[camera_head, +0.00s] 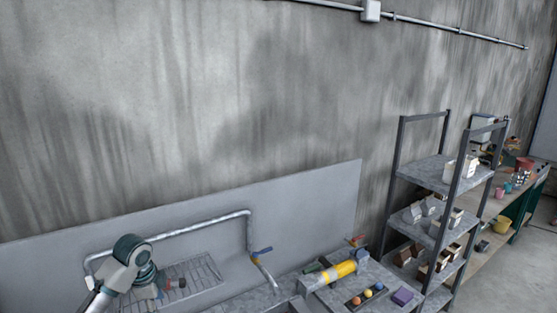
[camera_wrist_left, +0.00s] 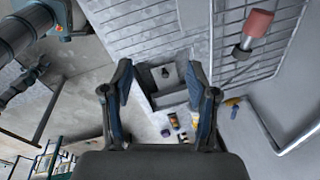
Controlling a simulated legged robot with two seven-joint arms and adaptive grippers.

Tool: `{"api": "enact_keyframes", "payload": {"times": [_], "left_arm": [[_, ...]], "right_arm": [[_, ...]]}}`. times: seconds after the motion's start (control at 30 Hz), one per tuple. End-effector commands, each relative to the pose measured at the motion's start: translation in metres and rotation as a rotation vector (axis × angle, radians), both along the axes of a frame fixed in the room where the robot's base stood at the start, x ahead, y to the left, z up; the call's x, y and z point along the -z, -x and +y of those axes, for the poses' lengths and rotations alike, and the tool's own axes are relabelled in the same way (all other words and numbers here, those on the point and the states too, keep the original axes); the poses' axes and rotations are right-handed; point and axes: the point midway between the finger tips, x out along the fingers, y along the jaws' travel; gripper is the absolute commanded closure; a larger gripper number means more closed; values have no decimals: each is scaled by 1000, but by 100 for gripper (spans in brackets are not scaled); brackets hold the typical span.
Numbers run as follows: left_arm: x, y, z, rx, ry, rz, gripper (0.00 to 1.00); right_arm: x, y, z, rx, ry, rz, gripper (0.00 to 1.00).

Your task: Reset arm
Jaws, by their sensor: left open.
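My left arm (camera_head: 125,265) comes in at the lower left of the head view, in front of the wire rack by the sink. Its gripper does not show clearly there. In the left wrist view my left gripper (camera_wrist_left: 158,70) is open, with its two dark blue fingers spread apart and nothing between them. Beyond the fingers, the sink basin (camera_wrist_left: 165,75) and the counter show below. My right gripper is not clearly visible in either view.
A wire rack (camera_head: 205,272) lies beside my left arm, under a bent metal pipe (camera_head: 175,230). A red-capped metal object (camera_wrist_left: 255,28) is on the rack. A yellow cylinder (camera_head: 340,270), coloured balls (camera_head: 367,292) and a purple block (camera_head: 402,296) lie right. Shelves (camera_head: 435,172) stand farther right.

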Motion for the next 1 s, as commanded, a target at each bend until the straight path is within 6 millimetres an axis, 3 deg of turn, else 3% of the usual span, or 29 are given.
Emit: {"api": "enact_keyframes", "payload": {"times": [0.37,0.57,0.67,0.8,1.0], "left_arm": [[93,10,-52,-16,0,2,42],[168,36,-95,-56,44,-9,42],[216,63,-124,-109,94,-16,42],[274,115,-158,-245,190,-34,42],[323,198,-173,-535,305,-51,42]], "right_arm": [[0,-8,0,1,-1,-12,38],[0,-7,0,1,0,-10,38],[0,-3,0,2,0,-5,38],[0,0,0,2,0,-1,38],[0,-1,2,3,-3,-3,38]]}}
